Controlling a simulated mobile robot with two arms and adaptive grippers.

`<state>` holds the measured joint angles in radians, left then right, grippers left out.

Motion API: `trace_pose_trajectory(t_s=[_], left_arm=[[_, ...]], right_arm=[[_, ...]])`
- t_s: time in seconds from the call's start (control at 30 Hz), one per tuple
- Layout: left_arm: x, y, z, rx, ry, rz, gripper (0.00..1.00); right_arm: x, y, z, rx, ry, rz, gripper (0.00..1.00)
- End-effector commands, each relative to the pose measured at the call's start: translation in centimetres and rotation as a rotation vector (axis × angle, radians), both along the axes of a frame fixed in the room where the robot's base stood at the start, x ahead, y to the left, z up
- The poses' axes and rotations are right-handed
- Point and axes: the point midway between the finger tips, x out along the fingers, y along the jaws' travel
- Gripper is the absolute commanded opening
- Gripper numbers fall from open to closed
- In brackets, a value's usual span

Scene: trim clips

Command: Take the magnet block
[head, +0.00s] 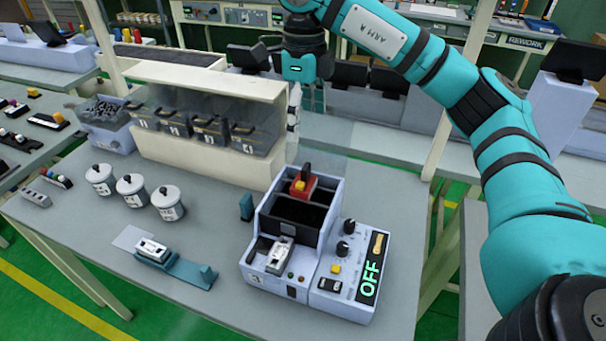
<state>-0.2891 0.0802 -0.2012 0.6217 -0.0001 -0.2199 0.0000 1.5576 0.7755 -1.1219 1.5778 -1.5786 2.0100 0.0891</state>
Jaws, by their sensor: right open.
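A red block with a black grip and a yellow part (303,184) sits in the back compartment of a pale grey case (262,226); it may be the magnet block, but I see no label. A small white and silver piece (282,250) lies at the front of the case. My right gripper (313,108) is open, pointing down above the bench behind the case. It is apart from the red block and appears empty. My left gripper is out of view.
A control box (348,275) reading OFF adjoins the case. White lidded jars (131,190) and a teal fixture with a white piece (172,265) stand left. A cream rack (262,172) with dark bins (205,129) is behind. The bench front is mostly clear.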

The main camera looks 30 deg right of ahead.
Motion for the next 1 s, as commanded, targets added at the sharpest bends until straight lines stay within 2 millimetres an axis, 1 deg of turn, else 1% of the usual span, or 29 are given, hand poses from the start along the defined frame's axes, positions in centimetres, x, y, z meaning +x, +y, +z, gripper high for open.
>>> trace_pose_trajectory(t_s=[0.03, 0.1, 0.23, 0.33, 0.4, 0.5, 0.63, 0.77, 0.87, 0.9, 1.0], left_arm=[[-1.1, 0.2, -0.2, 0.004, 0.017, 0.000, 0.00], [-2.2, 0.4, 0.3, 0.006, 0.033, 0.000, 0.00], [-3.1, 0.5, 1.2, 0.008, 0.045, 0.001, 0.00], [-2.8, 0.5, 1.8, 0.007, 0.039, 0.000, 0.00], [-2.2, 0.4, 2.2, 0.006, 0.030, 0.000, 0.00], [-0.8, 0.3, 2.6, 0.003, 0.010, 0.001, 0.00], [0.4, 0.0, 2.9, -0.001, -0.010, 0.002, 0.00], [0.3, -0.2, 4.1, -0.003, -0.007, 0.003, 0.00], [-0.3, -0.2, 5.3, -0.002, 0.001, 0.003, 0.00], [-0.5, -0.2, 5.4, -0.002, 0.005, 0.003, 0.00], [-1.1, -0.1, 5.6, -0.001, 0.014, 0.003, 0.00]], right_arm=[[-0.1, 0.0, -1.3, 0.002, 0.007, 0.000, 0.85], [-0.1, -0.1, -2.6, -0.001, 0.009, -0.001, 0.85], [-0.1, -0.1, -5.2, -0.002, 0.007, -0.001, 0.85], [-0.1, -0.1, -7.3, -0.001, 0.006, -0.001, 0.85], [-0.1, -0.1, -8.5, 0.000, 0.005, -0.001, 0.85], [-0.1, 0.0, -9.8, 0.000, 0.004, -0.002, 0.85], [0.0, 0.0, -10.5, 0.000, 0.001, -0.001, 0.85], [0.0, 0.0, -11.6, 0.000, 0.005, -0.001, 0.85], [0.0, 0.1, -13.1, -0.001, 0.006, -0.001, 0.85], [0.0, 0.1, -13.9, 0.000, 0.006, 0.000, 0.85], [0.1, 0.1, -15.1, 0.000, 0.004, -0.001, 0.85]])
